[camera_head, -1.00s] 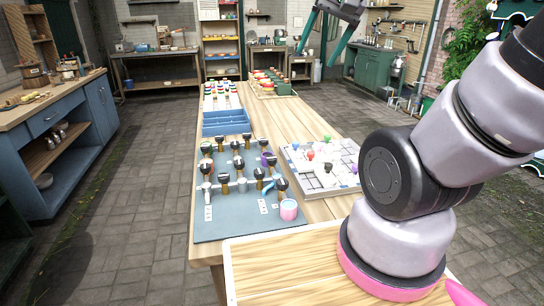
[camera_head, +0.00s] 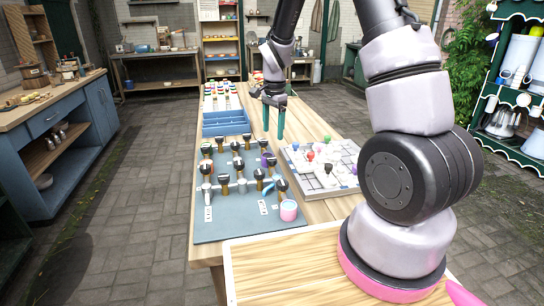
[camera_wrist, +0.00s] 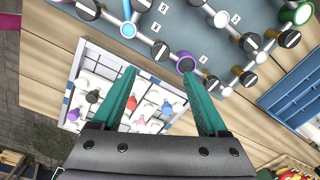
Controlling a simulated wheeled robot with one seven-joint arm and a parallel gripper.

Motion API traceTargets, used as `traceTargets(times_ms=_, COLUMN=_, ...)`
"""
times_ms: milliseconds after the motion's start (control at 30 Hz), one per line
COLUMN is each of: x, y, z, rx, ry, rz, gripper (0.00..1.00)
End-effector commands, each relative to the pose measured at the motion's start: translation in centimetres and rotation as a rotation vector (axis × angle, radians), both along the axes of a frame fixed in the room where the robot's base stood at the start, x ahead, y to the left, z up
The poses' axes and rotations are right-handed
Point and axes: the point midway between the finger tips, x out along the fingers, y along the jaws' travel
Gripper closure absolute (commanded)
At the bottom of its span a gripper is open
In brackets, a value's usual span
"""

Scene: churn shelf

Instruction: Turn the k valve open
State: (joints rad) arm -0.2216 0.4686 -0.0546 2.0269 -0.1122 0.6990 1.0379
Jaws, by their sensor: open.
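A grey-blue board (camera_head: 225,230) on the table carries several valves with black, white-striped handles (camera_head: 237,163). The wrist view shows some of them upside down, with handles such as one at the board's edge (camera_wrist: 160,50). Small white letter tags (camera_wrist: 203,59) lie beside them, too small to read surely, so I cannot tell which valve is k. My gripper (camera_head: 273,134) hangs fingers down above the table, beyond the valves. Its two teal fingers are wide apart with nothing between them in the wrist view (camera_wrist: 158,72).
A white compartment tray (camera_head: 310,190) with coloured pieces lies right of the board. A blue bin (camera_head: 226,130) stands behind the board, also at the right in the wrist view (camera_wrist: 290,95). A pink-banded cup (camera_head: 288,211) stands at the board's front right corner.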

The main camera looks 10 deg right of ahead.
Motion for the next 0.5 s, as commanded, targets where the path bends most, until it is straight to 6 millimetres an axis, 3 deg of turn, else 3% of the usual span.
traceTargets(times_ms=167, x=0.0, y=0.0, z=-2.1, rx=-0.001, ry=0.005, rz=-0.001, gripper=0.23)
traceTargets(times_ms=500, x=0.3, y=0.2, z=-8.3, rx=0.000, ry=0.004, rz=-0.001, gripper=0.23)
